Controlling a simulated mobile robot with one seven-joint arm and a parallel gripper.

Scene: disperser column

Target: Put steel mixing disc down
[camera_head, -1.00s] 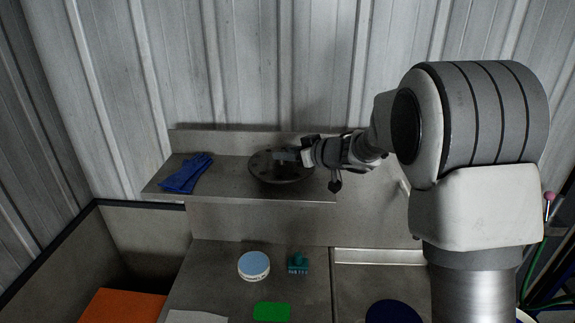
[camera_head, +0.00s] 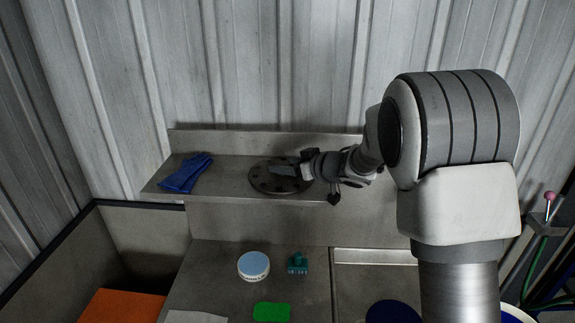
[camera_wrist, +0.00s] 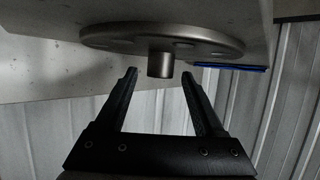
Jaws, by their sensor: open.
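The steel mixing disc (camera_head: 266,184) is a dark round plate with holes and lies flat on the metal shelf (camera_head: 226,175). In the wrist view, which looks upside down, the disc (camera_wrist: 110,38) shows its short round hub (camera_wrist: 160,64) pointing away from the shelf. My gripper (camera_head: 283,170) is over the disc, coming from the right, and hides part of it. In the wrist view my gripper (camera_wrist: 160,75) is open, with one fingertip on each side of the hub and a gap on both sides.
Blue gloves (camera_head: 186,173) lie on the shelf left of the disc. A wall rises behind the shelf. On the lower counter stand a blue-lidded tub (camera_head: 254,266), a teal brush (camera_head: 298,264) and a green pad (camera_head: 271,312). An orange surface (camera_head: 121,306) is at lower left.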

